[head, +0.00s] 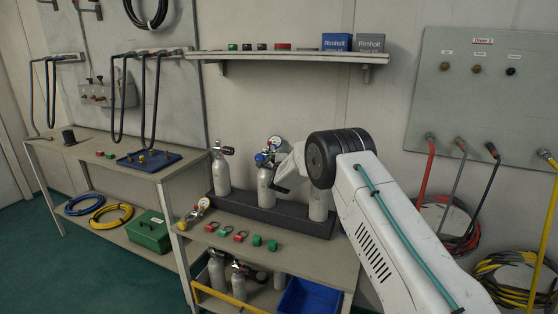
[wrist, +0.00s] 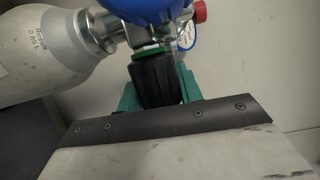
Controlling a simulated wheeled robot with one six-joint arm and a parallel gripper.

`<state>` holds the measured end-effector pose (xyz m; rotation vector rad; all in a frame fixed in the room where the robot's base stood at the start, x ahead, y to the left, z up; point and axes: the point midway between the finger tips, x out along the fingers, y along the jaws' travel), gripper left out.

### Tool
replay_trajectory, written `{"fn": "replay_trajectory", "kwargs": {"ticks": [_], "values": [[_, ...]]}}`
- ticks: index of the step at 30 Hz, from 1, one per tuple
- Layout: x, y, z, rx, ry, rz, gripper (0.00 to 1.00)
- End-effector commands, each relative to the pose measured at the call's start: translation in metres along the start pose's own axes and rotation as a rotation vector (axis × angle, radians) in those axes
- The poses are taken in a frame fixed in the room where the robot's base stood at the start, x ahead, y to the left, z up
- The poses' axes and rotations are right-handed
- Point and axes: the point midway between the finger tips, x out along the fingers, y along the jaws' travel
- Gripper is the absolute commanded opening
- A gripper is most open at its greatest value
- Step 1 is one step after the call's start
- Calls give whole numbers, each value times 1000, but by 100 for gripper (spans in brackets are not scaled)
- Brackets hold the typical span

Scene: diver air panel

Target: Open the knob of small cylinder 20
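Three grey small cylinders stand upright in a dark rack (head: 250,211) on the bench: a left one (head: 221,172), a middle one (head: 265,187) and a right one (head: 318,205). No number 20 is readable. My gripper (head: 277,165) is at the valve of the middle cylinder, which carries a blue part and a gauge. In the wrist view, the grey cylinder (wrist: 45,50) lies at the left and its black knob (wrist: 158,78) sits between the teal fingers of my gripper (wrist: 160,90). The fingers flank the knob closely; whether they press on it is unclear.
A shelf (head: 285,56) with small items and two boxes runs above the rack. Loose fittings and a gauge (head: 203,204) lie on the bench front. Below are more cylinders and a blue bin (head: 308,297). A wall panel (head: 480,90) with hoses is at the right.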

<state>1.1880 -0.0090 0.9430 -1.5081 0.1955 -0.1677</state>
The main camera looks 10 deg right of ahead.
Motion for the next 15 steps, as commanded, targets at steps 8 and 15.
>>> {"fn": "replay_trajectory", "kwargs": {"ticks": [8,15], "values": [[-1,1,2,-7,-1,-16,13],[0,0,1,-49,-6,-115,13]]}}
